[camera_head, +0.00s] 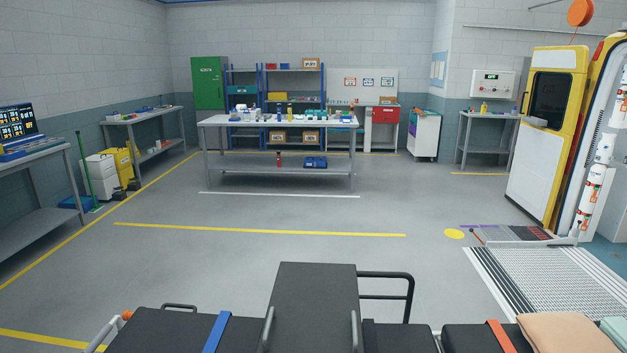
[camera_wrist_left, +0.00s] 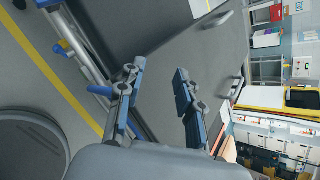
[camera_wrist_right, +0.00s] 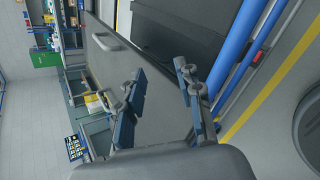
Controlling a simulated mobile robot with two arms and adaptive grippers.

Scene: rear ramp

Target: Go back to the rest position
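My left gripper (camera_wrist_left: 156,78) shows in the left wrist view. Its two blue-padded fingers are spread apart, with nothing between them. My right gripper (camera_wrist_right: 160,76) shows in the right wrist view. Its fingers are also apart and empty. Dark padded surfaces with handles lie beyond the fingers in both wrist views. Neither gripper shows in the head view.
A dark stretcher-like bed (camera_head: 165,333) with a blue strap (camera_head: 216,334), an orange strap (camera_head: 500,337) and a tan pillow (camera_head: 562,333) spans the front. A workbench (camera_head: 280,122) stands at the back. A ramp (camera_head: 545,278) lies right. The middle floor is clear.

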